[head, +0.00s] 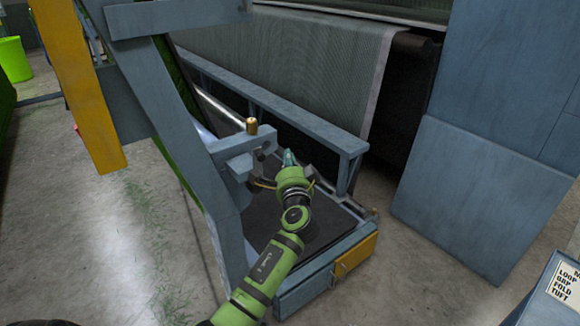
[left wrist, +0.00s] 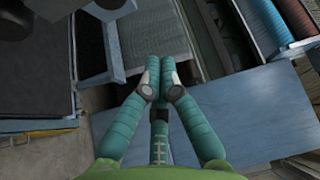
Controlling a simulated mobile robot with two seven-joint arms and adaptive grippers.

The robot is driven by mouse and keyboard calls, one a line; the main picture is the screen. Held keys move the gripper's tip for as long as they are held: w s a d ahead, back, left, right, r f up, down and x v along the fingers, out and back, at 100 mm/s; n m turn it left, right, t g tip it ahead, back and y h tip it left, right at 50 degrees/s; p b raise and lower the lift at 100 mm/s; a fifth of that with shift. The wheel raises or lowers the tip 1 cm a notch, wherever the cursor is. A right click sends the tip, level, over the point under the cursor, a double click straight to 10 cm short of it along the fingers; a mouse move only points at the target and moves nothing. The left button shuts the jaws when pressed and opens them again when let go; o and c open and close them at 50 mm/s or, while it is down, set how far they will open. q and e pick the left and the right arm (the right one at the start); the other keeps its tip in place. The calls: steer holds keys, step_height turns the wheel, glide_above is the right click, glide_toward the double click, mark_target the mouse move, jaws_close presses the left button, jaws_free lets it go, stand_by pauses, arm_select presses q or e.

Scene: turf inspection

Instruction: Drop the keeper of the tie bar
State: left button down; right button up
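My left gripper (head: 290,158) is in the middle of the head view, beside a grey-blue bracket (head: 236,146) on the machine frame. In the left wrist view its teal fingers (left wrist: 159,75) lie together, shut, with nothing seen between them. A small brass-coloured knob (head: 252,126) stands upright on the bracket, left of and a little above the gripper, apart from it. I cannot tell which part is the keeper or the tie bar. A long grey-blue rail (head: 270,103) runs behind the gripper. My right gripper is not in view.
A slanted grey-blue post (head: 178,130) stands left of my arm. A grey sheet of fabric (head: 290,65) hangs behind the rail. Blue panels (head: 485,195) close off the right. A dark tray floor (head: 325,235) lies below the gripper. Open concrete floor (head: 100,240) is at left.

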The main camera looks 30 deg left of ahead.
mark_target(260, 165)
arm_select(q)
steer(key=a+p, duration=0.1)
steer(key=a, duration=0.1)
steer(key=s+a+p, duration=0.1)
steer(key=shift+s+a+f, duration=0.1)
steer(key=shift+a+f, duration=0.1)
steer(key=shift+a, duration=0.2)
